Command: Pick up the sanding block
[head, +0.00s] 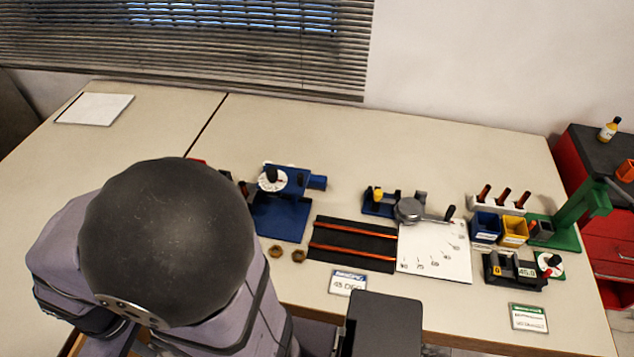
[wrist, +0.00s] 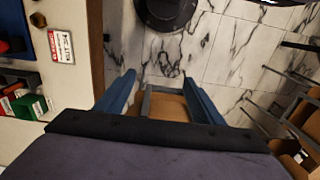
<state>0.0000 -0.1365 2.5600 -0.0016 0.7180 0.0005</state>
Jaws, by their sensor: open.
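I cannot pick out the sanding block for certain in either view. In the wrist view, small green (wrist: 30,107) and red (wrist: 12,91) blocks with white faces lie on the table at the left edge; I cannot tell if one of them is it. My gripper (wrist: 160,78) is open, with its two blue-grey fingers apart and no object held between them. It points past the table edge towards the marble-look floor. In the head view my arm hides the gripper and much of the table's left middle.
The table (head: 330,125) holds a blue fixture (head: 283,215), a black mat with orange rails (head: 352,243), a white angle plate (head: 435,252), blue (head: 485,228) and yellow (head: 514,231) bins and a green stand (head: 575,220). A red cabinet (head: 605,245) stands at right.

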